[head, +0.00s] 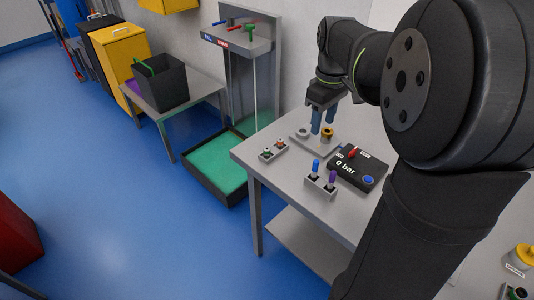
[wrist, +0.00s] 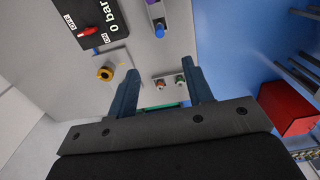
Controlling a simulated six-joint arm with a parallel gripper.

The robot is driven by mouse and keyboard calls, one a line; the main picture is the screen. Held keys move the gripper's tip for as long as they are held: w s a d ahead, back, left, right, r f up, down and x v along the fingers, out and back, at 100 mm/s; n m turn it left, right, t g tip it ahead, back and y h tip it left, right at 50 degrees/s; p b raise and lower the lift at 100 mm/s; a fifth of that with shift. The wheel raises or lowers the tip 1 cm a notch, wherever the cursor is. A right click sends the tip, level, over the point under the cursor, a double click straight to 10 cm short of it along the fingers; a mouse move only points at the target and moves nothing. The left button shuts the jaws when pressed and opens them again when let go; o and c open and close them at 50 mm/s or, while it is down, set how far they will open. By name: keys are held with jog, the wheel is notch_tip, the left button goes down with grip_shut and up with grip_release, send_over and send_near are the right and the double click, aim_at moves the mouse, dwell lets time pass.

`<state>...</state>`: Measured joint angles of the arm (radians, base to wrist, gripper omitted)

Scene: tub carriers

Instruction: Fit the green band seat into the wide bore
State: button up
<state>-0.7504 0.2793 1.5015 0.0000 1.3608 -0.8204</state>
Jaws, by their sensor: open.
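My gripper (head: 322,124) is open and empty, its two blue-grey fingers pointing down over the back of the grey table. It also shows in the wrist view (wrist: 160,68). The green-topped part, likely the green band seat (head: 267,153), sits in a small grey holder beside a red-topped part (head: 280,144). In the wrist view the green part (wrist: 181,79) shows between the fingers, near the right one. A light plate (head: 315,146) lies by the fingers, with a grey round bore (head: 302,133) and a brass-coloured ring (head: 327,134). I cannot tell which bore is wide.
A black box reading "0 bar" (head: 345,172) stands right of the plate. A holder with a blue post (head: 316,165) and a purple post (head: 332,177) stands in front. The table's left edge is close to the small holder. A green-floored tray (head: 215,165) lies on the floor.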

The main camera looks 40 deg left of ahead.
jog(key=m, duration=0.9)
send_over(267, 149)
notch_tip(267, 149, down, 2)
jog(key=f, duration=1.2)
jog(key=shift+s+f, duration=0.15)
jog(key=shift+s, duration=0.15)
jog(key=shift+w+f, duration=0.15)
jog(key=shift+f, duration=1.2)
jog(key=shift+w+f, duration=0.15)
jog(key=shift+f, duration=1.15)
grip_shut()
jog(key=shift+r, duration=0.1)
